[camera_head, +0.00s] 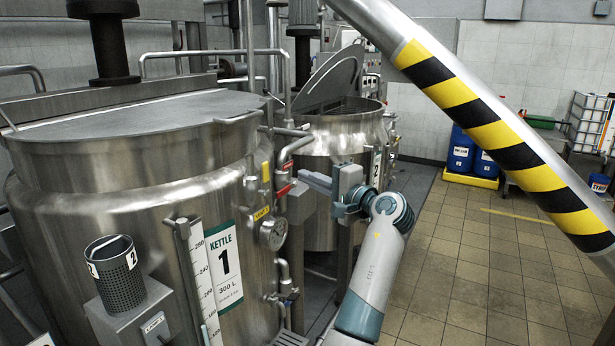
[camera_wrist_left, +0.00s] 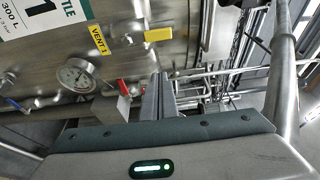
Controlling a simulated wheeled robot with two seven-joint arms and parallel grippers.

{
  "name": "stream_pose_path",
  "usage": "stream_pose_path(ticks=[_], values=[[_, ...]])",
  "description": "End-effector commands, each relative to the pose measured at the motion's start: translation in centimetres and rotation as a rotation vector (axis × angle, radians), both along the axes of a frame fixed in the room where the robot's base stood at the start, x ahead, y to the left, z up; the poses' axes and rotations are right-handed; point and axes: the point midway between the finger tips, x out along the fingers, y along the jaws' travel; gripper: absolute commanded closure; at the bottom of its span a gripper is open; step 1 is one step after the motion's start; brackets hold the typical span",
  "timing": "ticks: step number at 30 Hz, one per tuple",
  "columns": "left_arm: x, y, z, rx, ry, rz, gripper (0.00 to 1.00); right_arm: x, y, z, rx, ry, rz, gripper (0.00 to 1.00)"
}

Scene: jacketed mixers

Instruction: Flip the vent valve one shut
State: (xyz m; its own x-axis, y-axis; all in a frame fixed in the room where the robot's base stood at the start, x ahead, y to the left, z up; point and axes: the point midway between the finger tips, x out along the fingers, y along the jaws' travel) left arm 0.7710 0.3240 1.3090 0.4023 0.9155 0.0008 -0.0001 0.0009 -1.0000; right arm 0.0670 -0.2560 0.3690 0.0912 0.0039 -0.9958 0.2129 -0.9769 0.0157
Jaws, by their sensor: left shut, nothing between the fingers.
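The yellow VENT 1 label (camera_head: 262,213) is on the wall of kettle 1 (camera_head: 225,266); it also shows in the left wrist view (camera_wrist_left: 98,40). I cannot tell for sure which lever is vent valve one. My left gripper (camera_head: 308,181) is shut and empty, pointing left just right of the levers. My right gripper is out of view.
A round gauge (camera_head: 272,234) is below the label. A curved steel pipe (camera_head: 285,152) rises close to the levers. Kettle 2 (camera_head: 335,135) stands behind my gripper. A yellow-black striped bar (camera_head: 495,128) slants across the right. The tiled floor (camera_head: 465,255) at right is mostly clear.

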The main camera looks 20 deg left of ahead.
Motion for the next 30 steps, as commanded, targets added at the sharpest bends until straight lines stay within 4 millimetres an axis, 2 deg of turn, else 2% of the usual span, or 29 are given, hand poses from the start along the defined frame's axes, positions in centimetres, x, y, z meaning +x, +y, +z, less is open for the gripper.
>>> stream_pose_path(ticks=[9,17,24,30], values=[[2.0,4.6,0.5,0.001,0.003,0.001,1.00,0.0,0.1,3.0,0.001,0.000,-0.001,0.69],[3.3,7.7,0.3,-0.001,0.001,0.000,1.00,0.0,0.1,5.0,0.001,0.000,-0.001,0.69],[0.9,7.6,0.3,-0.001,0.000,-0.002,1.00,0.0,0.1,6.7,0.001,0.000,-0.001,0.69],[-0.4,7.7,0.1,-0.001,0.000,-0.002,1.00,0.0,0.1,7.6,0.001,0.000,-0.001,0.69]])
